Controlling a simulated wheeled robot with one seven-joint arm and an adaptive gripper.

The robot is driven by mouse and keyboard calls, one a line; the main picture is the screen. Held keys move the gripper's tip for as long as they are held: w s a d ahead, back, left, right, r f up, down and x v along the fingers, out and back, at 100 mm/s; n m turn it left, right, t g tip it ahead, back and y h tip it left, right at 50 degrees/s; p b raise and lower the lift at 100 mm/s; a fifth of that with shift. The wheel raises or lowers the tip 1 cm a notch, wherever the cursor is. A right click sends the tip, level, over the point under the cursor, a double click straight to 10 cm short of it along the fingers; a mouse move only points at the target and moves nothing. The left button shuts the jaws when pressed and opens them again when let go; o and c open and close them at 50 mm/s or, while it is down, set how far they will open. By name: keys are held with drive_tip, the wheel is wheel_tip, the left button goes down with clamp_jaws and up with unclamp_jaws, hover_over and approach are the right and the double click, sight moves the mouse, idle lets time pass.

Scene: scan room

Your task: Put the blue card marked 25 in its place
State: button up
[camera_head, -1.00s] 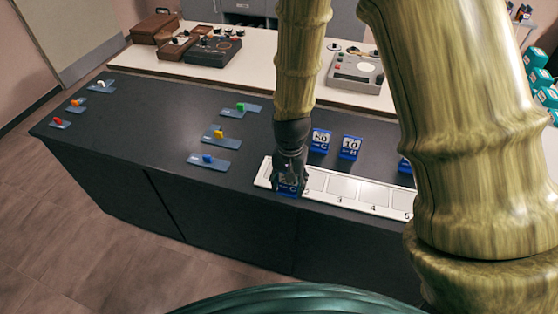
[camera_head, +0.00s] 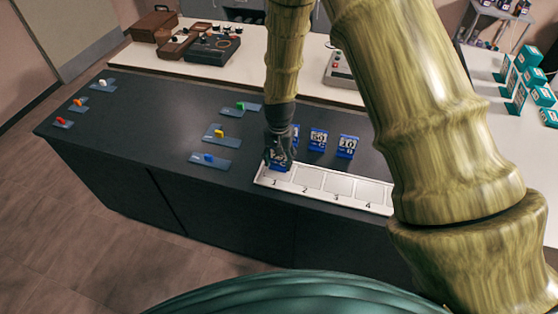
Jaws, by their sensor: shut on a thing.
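My gripper (camera_head: 278,158) points down and is shut on a blue card (camera_head: 281,166) at the left end of the white numbered strip (camera_head: 381,209). The card is upright at the slot marked 1. The gripper covers much of its face, so I cannot read its number. I cannot tell whether its base touches the strip. Slots 2 and 3 look empty. Behind the strip stand blue cards: one reading 50 (camera_head: 318,140), one reading 10 (camera_head: 347,146), and one partly hidden by my gripper (camera_head: 295,136).
Small grey plates with coloured pieces, such as the blue piece (camera_head: 208,157) and yellow piece (camera_head: 219,133), lie left on the dark counter (camera_head: 130,125). My arm hides the strip's right end.

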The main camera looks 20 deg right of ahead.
drive_tip(key=shift+f+p, duration=0.35)
drive_tip(key=shift+f, duration=0.65)
drive_tip(key=shift+f, duration=0.1)
drive_tip(key=o, duration=1.1)
drive_tip(key=shift+r+b, duration=1.95)
drive_tip(key=shift+r, duration=4.15)
